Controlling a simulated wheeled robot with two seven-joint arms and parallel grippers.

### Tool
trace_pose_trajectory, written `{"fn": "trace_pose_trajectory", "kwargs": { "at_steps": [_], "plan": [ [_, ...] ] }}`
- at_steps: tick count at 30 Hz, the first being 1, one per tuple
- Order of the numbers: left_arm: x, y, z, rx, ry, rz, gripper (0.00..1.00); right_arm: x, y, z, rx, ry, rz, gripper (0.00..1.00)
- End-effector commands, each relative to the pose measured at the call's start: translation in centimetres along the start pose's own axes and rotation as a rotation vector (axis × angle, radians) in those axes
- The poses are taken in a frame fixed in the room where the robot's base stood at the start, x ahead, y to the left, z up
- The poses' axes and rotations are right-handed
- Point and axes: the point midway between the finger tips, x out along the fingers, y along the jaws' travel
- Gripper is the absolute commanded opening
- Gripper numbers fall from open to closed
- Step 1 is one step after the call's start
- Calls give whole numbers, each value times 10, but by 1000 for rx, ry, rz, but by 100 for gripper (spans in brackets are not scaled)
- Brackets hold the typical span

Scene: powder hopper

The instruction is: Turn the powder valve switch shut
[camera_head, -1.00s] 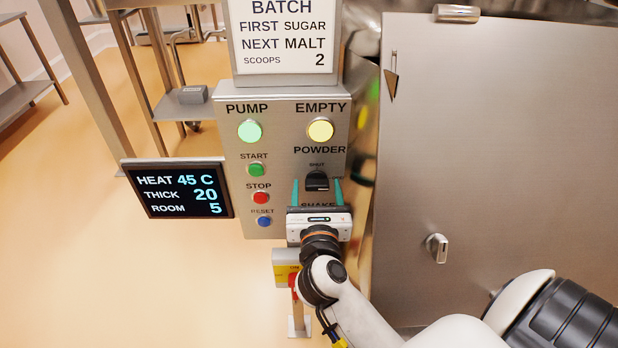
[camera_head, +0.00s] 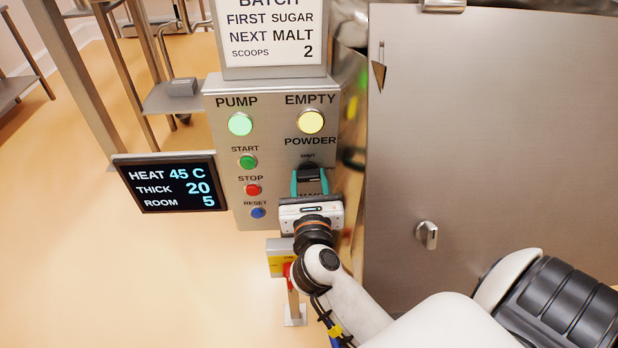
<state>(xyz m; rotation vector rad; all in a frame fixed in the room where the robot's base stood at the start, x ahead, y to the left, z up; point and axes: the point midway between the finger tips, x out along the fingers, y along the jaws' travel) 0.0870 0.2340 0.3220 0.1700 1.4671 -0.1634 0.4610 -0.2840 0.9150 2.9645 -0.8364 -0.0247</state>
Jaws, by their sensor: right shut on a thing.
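The powder valve switch (camera_head: 309,173) is a black knob on the steel control panel (camera_head: 222,190), under the POWDER label. The label SHUT shows just above it. My right gripper (camera_head: 310,182) has its two teal fingers on either side of the knob and is shut on it. The gripper body hides the lower part of the knob and the lettering below it. My left gripper is not in view.
Left of the knob are the START (camera_head: 247,162), STOP (camera_head: 252,189) and RESET (camera_head: 258,212) buttons. The PUMP (camera_head: 240,124) and EMPTY (camera_head: 311,121) lamps are lit above. A display (camera_head: 170,184) sits at left; a steel cabinet door (camera_head: 480,130) fills the right.

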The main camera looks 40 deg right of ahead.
Motion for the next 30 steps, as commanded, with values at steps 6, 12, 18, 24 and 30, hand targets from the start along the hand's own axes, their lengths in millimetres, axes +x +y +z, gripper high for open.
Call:
{"fn": "trace_pose_trajectory", "kwargs": {
  "at_steps": [6, 12, 18, 24, 30],
  "plan": [
    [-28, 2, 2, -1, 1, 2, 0, 0, 1, -5, -150, -5, 0, 21],
    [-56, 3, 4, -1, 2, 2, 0, 0, 1, -6, -335, -6, -1, 21],
    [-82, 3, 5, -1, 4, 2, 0, 0, 1, -6, -524, -6, -1, 21],
    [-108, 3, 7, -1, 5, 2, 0, 0, 1, -5, -715, -6, -2, 21],
    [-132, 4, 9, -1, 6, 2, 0, 0, 1, -5, -905, -5, -2, 21]
  ]
}}
